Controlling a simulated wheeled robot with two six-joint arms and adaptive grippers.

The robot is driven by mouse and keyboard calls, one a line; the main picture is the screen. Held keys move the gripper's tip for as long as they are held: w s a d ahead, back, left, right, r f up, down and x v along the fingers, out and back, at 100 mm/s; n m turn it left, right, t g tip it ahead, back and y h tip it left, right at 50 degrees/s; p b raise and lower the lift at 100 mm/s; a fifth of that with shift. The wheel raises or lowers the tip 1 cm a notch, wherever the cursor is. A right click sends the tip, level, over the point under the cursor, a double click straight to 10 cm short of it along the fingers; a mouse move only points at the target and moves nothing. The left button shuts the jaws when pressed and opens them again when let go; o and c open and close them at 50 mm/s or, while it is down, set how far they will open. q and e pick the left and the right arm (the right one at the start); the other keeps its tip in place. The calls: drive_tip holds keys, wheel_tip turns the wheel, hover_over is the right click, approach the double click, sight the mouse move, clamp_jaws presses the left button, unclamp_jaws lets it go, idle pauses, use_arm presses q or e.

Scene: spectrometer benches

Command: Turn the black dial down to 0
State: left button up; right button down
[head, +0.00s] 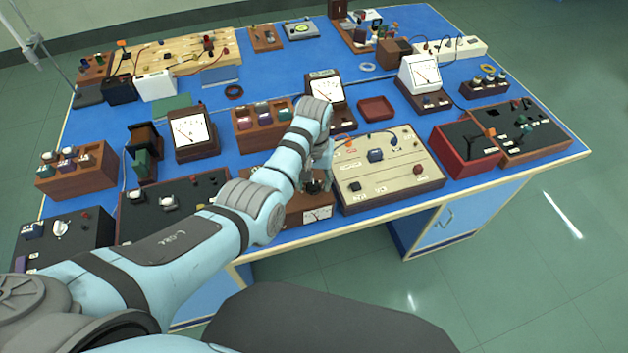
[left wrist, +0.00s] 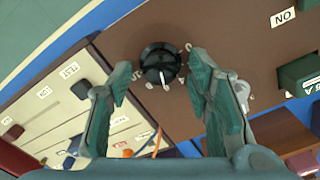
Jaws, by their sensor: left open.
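The black dial (left wrist: 160,62) is round with a white pointer mark and sits on a brown panel. In the left wrist view it lies between and beyond the two fingertips of my open left gripper (left wrist: 160,74), and a gap shows on each side. My right gripper is not in view.
A cream panel box (head: 388,185) with a red knob stands right beside the brown box. A black-topped unit (head: 180,196) is on its left. Meters and a wooden rack (head: 262,138) stand behind. A green block (left wrist: 298,75) is on the brown panel.

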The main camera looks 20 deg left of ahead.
use_arm(q)
drive_tip(key=shift+c, duration=0.9)
drive_tip(key=shift+s+r, duration=0.2)
drive_tip(key=shift+s, duration=0.1)
drive_tip(key=c, duration=0.3)
drive_tip(key=shift+s+r, duration=0.15)
drive_tip(key=shift+s, duration=0.15)
clamp_jaws()
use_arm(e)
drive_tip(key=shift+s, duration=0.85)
